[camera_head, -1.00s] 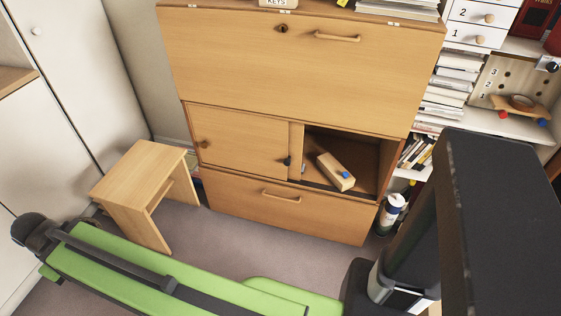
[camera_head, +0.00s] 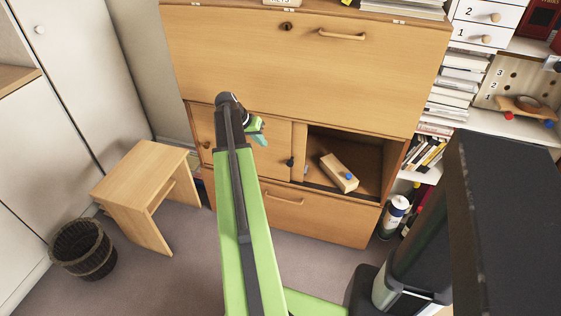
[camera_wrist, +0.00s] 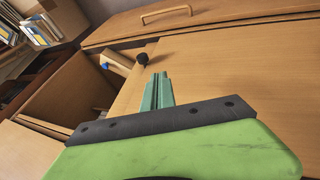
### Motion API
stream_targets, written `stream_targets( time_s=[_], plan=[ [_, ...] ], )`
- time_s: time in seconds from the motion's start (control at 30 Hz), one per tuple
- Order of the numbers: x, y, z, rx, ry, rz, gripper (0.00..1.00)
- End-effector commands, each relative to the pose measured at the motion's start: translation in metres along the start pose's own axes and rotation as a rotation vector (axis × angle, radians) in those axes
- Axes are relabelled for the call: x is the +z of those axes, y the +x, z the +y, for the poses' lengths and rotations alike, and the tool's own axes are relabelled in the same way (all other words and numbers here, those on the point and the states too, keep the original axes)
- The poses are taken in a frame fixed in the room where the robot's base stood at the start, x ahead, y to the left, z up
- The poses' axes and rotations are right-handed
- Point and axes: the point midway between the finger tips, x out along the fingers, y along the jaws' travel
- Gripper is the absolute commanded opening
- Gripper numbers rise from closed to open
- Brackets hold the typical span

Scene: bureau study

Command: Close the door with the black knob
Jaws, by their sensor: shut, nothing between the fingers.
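The black knob (camera_head: 290,162) sits at the right edge of the wooden door panel (camera_head: 275,143) in the cabinet's middle row. Right of it the compartment (camera_head: 345,152) is open. My gripper (camera_head: 263,138) is in front of the panel, up and left of the black knob, with its fingers shut and empty. In the wrist view the teal fingers (camera_wrist: 163,78) point toward the panel (camera_wrist: 205,65), with the black knob (camera_wrist: 142,58) just beyond their tips and apart from them. I cannot tell whether the tips touch the panel.
A wooden block with a blue knob (camera_head: 338,172) lies in the open compartment. A brown knob (camera_head: 207,145) is at the panel's left. A drawer (camera_head: 320,218) is below and a drop front (camera_head: 300,70) above. A stool (camera_head: 150,180) and basket (camera_head: 83,248) stand left.

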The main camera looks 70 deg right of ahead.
Motion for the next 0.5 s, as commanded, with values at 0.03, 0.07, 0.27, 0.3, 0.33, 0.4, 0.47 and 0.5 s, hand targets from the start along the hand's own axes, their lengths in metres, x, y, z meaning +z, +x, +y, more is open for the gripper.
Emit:
stream_targets(
  time_s=[0.03,0.07,0.27,0.3,0.33,0.4,0.47,0.5],
  plan=[
    [-0.002,0.002,0.003,0.004,0.008,0.000,0.00],
    [-0.002,0.002,0.004,0.005,0.009,0.000,0.00],
    [0.001,0.021,0.001,0.003,0.007,0.000,0.00],
    [0.001,0.029,0.000,0.003,0.007,0.000,0.00],
    [0.002,0.036,-0.001,0.003,0.007,0.000,0.00],
    [0.003,0.053,-0.001,0.003,0.006,-0.001,0.00],
    [0.003,0.066,-0.001,0.003,0.006,-0.001,0.00],
    [0.003,0.075,-0.002,0.003,0.005,-0.001,0.00]
  ],
)
